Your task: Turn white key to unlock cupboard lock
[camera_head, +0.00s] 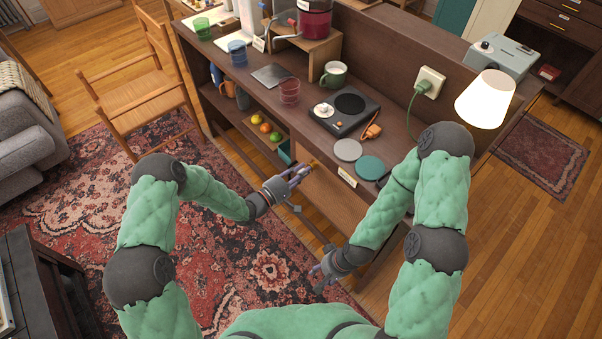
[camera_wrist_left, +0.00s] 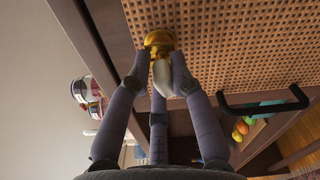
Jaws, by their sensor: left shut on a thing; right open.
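The cupboard door (camera_head: 325,203) has a woven cane panel, which also fills much of the left wrist view (camera_wrist_left: 235,50). A brass lock (camera_wrist_left: 159,41) sits at the panel's edge. It shows as a small gold spot in the head view (camera_head: 314,163). The white key (camera_wrist_left: 162,76) meets the lock; how deep it sits cannot be seen. My left gripper (camera_head: 301,174) is at the lock, its fingers shut on the key between the tips (camera_wrist_left: 160,82). My right gripper (camera_head: 319,277) is open and empty, low in front of the cupboard.
A black handle (camera_wrist_left: 262,108) juts from the door near my left fingers. The counter above holds a hot plate (camera_head: 344,112), a green mug (camera_head: 334,75), round discs (camera_head: 370,168) and a lit lamp (camera_head: 486,98). Fruit (camera_head: 265,128) lies on an open shelf.

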